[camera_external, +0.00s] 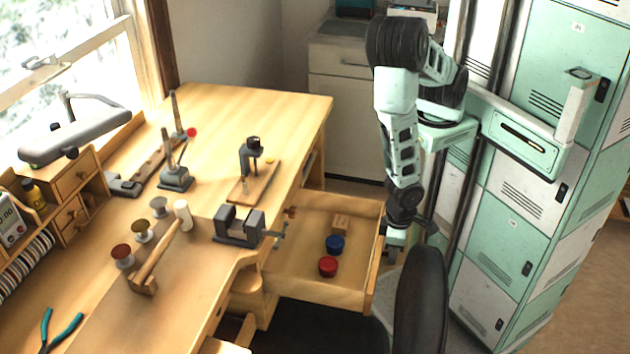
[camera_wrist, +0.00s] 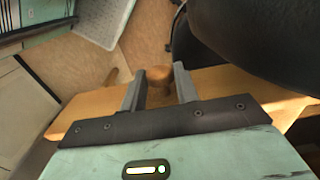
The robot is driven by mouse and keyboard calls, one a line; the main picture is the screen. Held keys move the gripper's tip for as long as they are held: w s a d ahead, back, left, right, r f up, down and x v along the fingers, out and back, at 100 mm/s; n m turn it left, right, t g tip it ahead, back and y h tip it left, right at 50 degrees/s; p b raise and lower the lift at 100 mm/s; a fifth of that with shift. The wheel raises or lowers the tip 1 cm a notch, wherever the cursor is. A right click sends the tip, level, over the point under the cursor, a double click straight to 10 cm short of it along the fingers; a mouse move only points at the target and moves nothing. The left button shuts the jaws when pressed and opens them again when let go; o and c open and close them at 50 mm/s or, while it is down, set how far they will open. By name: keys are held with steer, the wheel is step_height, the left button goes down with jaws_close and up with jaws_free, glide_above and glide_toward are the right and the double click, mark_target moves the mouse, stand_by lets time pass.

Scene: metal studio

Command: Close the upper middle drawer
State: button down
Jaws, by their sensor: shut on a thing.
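The wooden drawer (camera_external: 305,292) is pulled far out from under the workbench in the external view. My gripper (camera_external: 395,245) is at the outer face of the drawer's front board, pointing down. In the wrist view, my gripper's two fingers (camera_wrist: 158,88) stand on either side of the round wooden knob (camera_wrist: 158,74), shut on it. The drawer's front board (camera_wrist: 215,82) runs across behind the fingers. The fingertips are partly hidden in the external view.
A black chair (camera_external: 420,300) stands close to the drawer's front and my gripper; its dark back also shows in the wrist view (camera_wrist: 240,45). The workbench (camera_external: 205,265) carries a vise (camera_external: 240,226), a hammer (camera_external: 160,255) and other tools. Green lockers (camera_external: 510,235) stand at right.

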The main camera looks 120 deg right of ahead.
mark_target(327, 244)
steer(key=w+d+p, duration=0.1)
steer(key=w+d, duration=1.1)
steer(key=shift+w+d, duration=0.3)
steer(key=c, duration=1.1)
jaws_free()
steer(key=shift+r, duration=0.1)
step_height(327, 244, up, 17)
steer(key=shift+r, duration=0.15)
